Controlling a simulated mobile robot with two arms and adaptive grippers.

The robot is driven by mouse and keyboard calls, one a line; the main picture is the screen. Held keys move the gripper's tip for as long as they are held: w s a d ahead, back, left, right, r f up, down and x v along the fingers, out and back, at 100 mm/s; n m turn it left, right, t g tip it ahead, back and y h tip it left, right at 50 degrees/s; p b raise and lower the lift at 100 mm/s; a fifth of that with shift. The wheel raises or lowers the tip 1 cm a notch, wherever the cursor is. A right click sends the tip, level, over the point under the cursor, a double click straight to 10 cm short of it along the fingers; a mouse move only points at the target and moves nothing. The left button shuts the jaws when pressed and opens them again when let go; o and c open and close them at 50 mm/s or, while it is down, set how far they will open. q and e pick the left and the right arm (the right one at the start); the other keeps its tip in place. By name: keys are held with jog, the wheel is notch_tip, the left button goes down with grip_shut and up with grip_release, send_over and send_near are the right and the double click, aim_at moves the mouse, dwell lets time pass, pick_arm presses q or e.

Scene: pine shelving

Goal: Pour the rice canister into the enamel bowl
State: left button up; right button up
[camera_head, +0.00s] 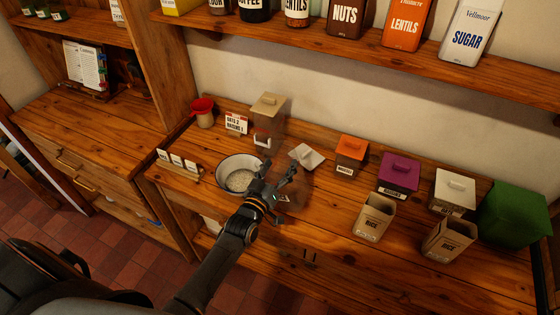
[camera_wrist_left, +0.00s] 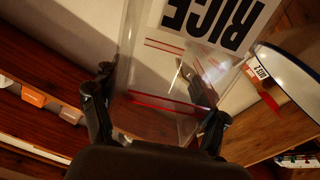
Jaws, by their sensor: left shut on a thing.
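The enamel bowl (camera_head: 224,165) is white with a dark rim and stands on the counter, with pale grains in it. My left gripper (camera_head: 283,178) is just right of the bowl, shut on the clear rice canister (camera_head: 296,192). In the left wrist view the canister (camera_wrist_left: 150,75) sits between the fingers (camera_wrist_left: 155,115), its RICE label upside down. It looks clear, with no grains visible in the part shown. The bowl's pale curved side (camera_wrist_left: 292,72) shows at the right there. A pale square lid (camera_head: 307,156) lies on the counter behind. My right gripper is not in view.
Two open tan RICE boxes (camera_head: 374,218) (camera_head: 449,239) stand to the right. A small card rack (camera_head: 178,168) is left of the bowl. The front middle counter is mostly clear.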

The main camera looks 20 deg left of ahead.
aim_at(296, 178)
pick_arm(q)
jog(key=shift+d+r+m, duration=0.2)
jog(key=shift+r+m, duration=0.15)
jog(key=shift+m, duration=0.45)
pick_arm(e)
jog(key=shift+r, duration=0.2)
pick_arm(q)
jog(key=shift+d, duration=0.1)
jog(key=d+r+m, duration=0.2)
jog(key=d, duration=0.1)
jog(key=d+r+m, duration=0.1)
jog(key=d, duration=0.1)
jog(key=shift+s, duration=0.1)
jog(key=shift+a, duration=0.1)
